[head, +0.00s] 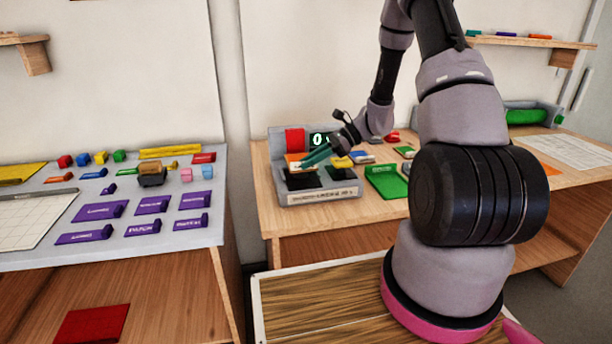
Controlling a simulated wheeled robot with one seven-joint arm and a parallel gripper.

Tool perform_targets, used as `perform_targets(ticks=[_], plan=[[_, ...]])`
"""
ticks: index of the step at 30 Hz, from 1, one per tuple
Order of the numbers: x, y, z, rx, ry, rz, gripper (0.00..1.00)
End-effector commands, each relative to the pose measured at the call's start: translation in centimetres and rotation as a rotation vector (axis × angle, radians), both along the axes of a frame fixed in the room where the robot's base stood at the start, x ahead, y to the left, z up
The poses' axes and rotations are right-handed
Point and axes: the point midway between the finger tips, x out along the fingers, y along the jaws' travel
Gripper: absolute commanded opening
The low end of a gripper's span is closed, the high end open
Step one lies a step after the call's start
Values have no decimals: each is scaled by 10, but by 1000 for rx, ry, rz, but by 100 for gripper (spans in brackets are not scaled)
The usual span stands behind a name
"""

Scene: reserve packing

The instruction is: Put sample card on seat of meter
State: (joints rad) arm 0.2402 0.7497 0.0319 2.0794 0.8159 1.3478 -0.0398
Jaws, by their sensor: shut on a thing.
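The meter (318,197) is a grey device on the wooden table, with a digit display (318,139), a red block and two dark seats, a left one (300,181) and a right one (341,173). My gripper (308,160) reaches in from the right, just above the left seat. Its teal fingers are shut on a small orange and white card (292,159), which looks like the sample card. The card appears to be over the back of the left seat. I cannot tell whether it touches the meter. The fingers hide part of it.
The left table (30,262) bears purple labelled blocks, small coloured blocks and a dark-based brown stamp-like item (152,175). My arm covers much of the right table.

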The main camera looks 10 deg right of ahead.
Motion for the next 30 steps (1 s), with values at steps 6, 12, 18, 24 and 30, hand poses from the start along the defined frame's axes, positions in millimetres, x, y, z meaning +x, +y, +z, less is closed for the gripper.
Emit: perform_targets(ticks=[6, 12, 18, 24, 30], plan=[[0, 0, -21, 2, 4, -1, 0], [0, 0, -45, 0, 1, 0, 0], [0, 0, -45, 0, 0, -1, 0], [0, 0, -47, 0, 0, -1, 43], [0, 0, -47, 0, 0, -1, 50]])
